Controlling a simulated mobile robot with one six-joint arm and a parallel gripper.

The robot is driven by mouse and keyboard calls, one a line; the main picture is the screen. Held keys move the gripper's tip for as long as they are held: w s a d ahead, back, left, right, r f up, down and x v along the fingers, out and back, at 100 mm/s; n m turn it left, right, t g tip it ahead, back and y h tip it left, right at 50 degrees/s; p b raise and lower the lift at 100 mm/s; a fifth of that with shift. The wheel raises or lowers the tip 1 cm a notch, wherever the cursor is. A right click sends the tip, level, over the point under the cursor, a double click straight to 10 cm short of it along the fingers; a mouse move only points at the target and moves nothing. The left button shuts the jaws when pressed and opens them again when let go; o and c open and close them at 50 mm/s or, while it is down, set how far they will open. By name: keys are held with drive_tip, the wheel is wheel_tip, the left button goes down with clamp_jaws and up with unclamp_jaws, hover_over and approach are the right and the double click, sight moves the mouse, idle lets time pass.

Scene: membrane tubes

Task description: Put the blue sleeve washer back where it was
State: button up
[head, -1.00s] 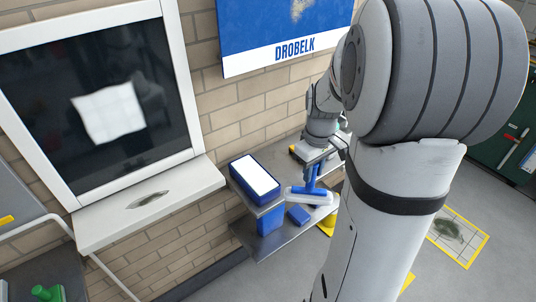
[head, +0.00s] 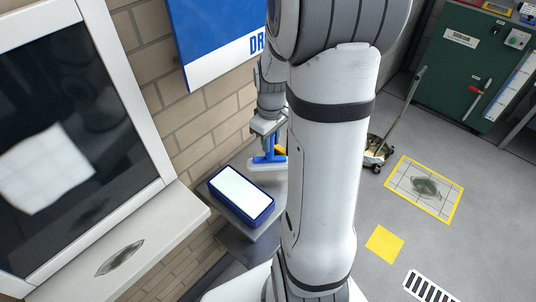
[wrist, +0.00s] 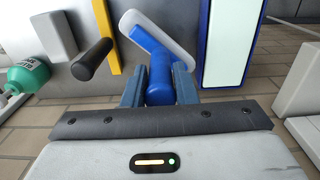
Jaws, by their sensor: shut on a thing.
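The blue sleeve washer (head: 267,163) is a T-shaped tool with a blue handle and a pale sleeve along its bar. My gripper (head: 267,138) is shut on its handle. In the wrist view the fingers (wrist: 159,88) hold the blue handle (wrist: 160,75), and the bar with the pale sleeve (wrist: 168,32) slants beyond them. In the head view the washer is just behind and right of a blue bin with a white top (head: 241,193), over the grey shelf (head: 268,188). I cannot tell whether the sleeve touches the shelf.
The blue bin stands close to the washer, on the right in the wrist view (wrist: 226,45). A window with a sill (head: 125,252) is left of the shelf.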

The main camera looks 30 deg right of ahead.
sight(271, 159)
drive_tip(key=shift+f, duration=0.55)
drive_tip(key=shift+s+f, duration=0.1)
drive_tip(key=shift+f, duration=1.85)
drive_tip(key=o, duration=1)
drive_tip(key=shift+s, duration=0.1)
drive_tip(key=shift+r, duration=0.1)
wheel_tip(271, 159, up, 12)
drive_tip(key=shift+f, duration=0.2)
drive_tip(key=s+a+r+m+t, duration=0.1)
drive_tip(key=s+a+r, duration=0.1)
drive_tip(key=s+a, duration=0.2)
drive_tip(key=s+a+r+m+t, duration=0.1)
drive_tip(key=s+a+r, duration=0.1)
drive_tip(key=s+a, duration=0.2)
drive_tip(key=s+a+r+m, duration=0.2)
drive_tip(key=s+a, duration=0.2)
drive_tip(key=shift+s+a+t, duration=0.15)
drive_tip(key=shift+a+t, duration=0.2)
drive_tip(key=shift+t, duration=0.05)
